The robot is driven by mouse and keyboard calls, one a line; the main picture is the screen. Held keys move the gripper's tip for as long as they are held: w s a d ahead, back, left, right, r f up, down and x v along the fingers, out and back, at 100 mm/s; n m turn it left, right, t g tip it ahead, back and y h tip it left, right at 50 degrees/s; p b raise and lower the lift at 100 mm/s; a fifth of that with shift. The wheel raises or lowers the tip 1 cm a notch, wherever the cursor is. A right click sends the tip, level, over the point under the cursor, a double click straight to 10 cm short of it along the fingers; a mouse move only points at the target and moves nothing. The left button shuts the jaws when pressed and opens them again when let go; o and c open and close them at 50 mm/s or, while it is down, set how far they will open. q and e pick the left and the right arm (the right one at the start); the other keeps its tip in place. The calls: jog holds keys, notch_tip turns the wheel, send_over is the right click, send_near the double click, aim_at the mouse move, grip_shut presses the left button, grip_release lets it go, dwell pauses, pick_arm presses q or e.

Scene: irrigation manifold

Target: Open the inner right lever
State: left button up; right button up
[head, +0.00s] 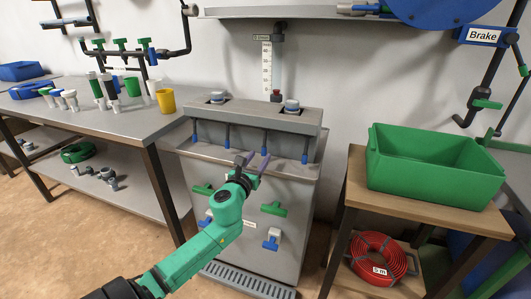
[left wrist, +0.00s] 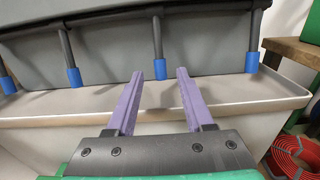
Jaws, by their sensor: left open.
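A grey manifold cabinet (head: 255,185) carries a row of dark rods with blue tips hanging over its ledge. The inner right one, third from the left (head: 264,142), appears straight and hangs down; it also shows in the left wrist view (left wrist: 157,60). My left gripper (head: 252,160) is open and empty, with two purple fingers pointing at the row. In the left wrist view the blue tip appears between and beyond my fingertips (left wrist: 158,74); I see no contact. The outer right rod (left wrist: 252,55) and inner left rod (left wrist: 72,65) stand to either side. My right gripper is out of view.
Green handles (head: 273,209) and blue handles (head: 271,240) stick out of the cabinet front below my arm. A wooden table with a green bin (head: 435,170) stands at right, a red hose coil (head: 378,258) beneath. A grey workbench (head: 110,118) stands at left.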

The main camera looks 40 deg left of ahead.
aim_at(263, 152)
pick_arm(q)
jog(key=x, duration=0.5)
grip_shut()
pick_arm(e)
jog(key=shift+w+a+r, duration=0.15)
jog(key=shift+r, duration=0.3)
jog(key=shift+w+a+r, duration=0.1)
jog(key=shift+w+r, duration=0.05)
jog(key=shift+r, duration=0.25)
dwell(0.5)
